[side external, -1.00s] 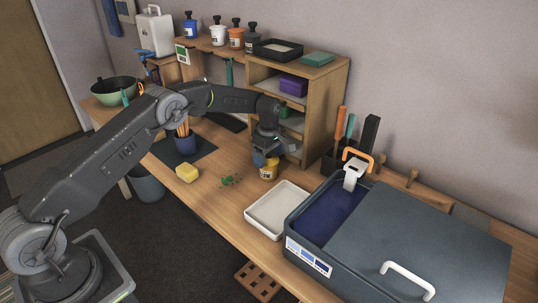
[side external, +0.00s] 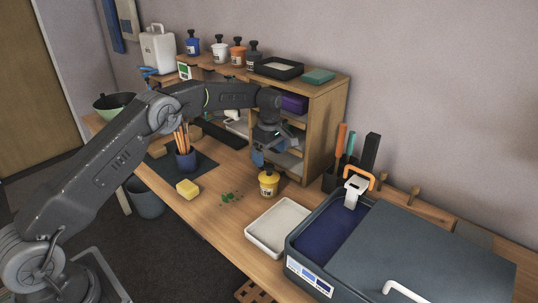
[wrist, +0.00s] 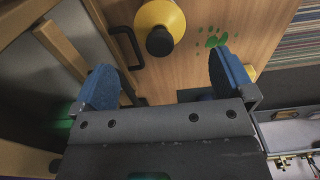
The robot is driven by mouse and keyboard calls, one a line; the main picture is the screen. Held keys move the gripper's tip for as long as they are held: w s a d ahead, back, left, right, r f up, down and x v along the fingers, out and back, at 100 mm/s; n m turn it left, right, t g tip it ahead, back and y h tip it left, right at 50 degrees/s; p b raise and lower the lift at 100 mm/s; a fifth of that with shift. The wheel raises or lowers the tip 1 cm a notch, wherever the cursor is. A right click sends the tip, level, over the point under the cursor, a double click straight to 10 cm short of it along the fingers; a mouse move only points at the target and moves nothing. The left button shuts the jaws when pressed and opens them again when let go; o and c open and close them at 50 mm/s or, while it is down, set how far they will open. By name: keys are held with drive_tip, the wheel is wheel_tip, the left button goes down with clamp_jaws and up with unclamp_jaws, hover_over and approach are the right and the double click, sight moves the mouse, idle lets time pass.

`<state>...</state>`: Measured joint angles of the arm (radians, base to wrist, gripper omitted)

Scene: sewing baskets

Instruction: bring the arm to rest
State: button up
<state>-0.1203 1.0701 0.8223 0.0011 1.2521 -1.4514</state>
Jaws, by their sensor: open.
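My gripper (side external: 266,160) is open and empty, hanging from my arm in front of the wooden shelf unit. In the wrist view, its two blue fingers (wrist: 165,75) stand wide apart with nothing between them. A yellow pot with a dark knob (side external: 268,187) stands upright on the bench just below the gripper. The same yellow pot shows at the top of the wrist view (wrist: 172,14), beyond the fingertips. The fingers look clear of the pot.
The wooden shelf unit (side external: 328,125) is close behind the gripper. A white tray (side external: 261,238) and a dark blue-grey case (side external: 430,250) stand to the right. Green scraps (side external: 229,198) and a yellow sponge-like block (side external: 187,189) lie to the left. Bench between them is clear.

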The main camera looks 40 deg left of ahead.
drive_tip(key=shift+s+r, duration=0.1)
drive_tip(key=shift+s, duration=0.05)
drive_tip(key=s+d+r+m+t, duration=0.15)
drive_tip(key=s+r+m, duration=0.35)
drive_tip(key=s+r, duration=0.5)
drive_tip(key=s+d+r+m+t, duration=0.1)
drive_tip(key=s+d+r+m, duration=0.3)
drive_tip(key=s+r, duration=0.55)
drive_tip(key=s+d+m+t, duration=0.2)
drive_tip(key=s+m, duration=0.7)
drive_tip(key=s, duration=1.1)
drive_tip(key=shift+s+f+t, duration=0.35)
drive_tip(key=shift+t, duration=0.2)
